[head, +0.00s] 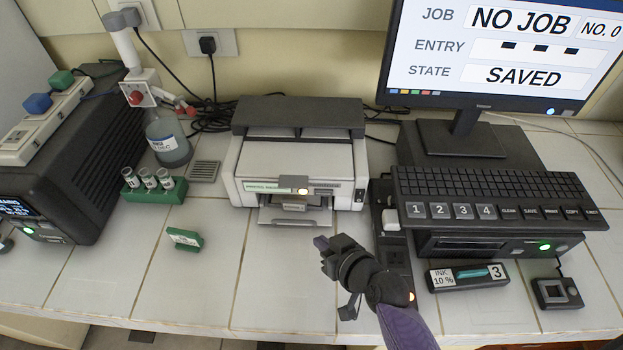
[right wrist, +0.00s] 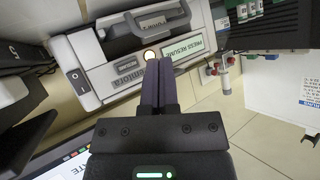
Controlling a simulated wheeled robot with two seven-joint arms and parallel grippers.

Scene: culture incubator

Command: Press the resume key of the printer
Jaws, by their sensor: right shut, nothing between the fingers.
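The printer (head: 297,152) is a white and grey box with a dark top, standing at the back middle of the bench. On its front is a round, lit, pale key (head: 303,191), beside a small green display strip (head: 265,187). In the right wrist view the key (right wrist: 150,56) shows just past my fingertips, and the display (right wrist: 196,43) reads "PRESS RESUME". My right gripper (head: 321,244) is shut and empty, in front of the printer and apart from it in the head view. Its fingers also show in the right wrist view (right wrist: 158,64). My left gripper is out of view.
A keyboard (head: 490,195) and a monitor (head: 500,50) stand to the right. An ink cartridge (head: 467,276) lies in front of them. A green vial rack (head: 153,190), a bottle (head: 168,142) and a small green block (head: 186,239) are to the left.

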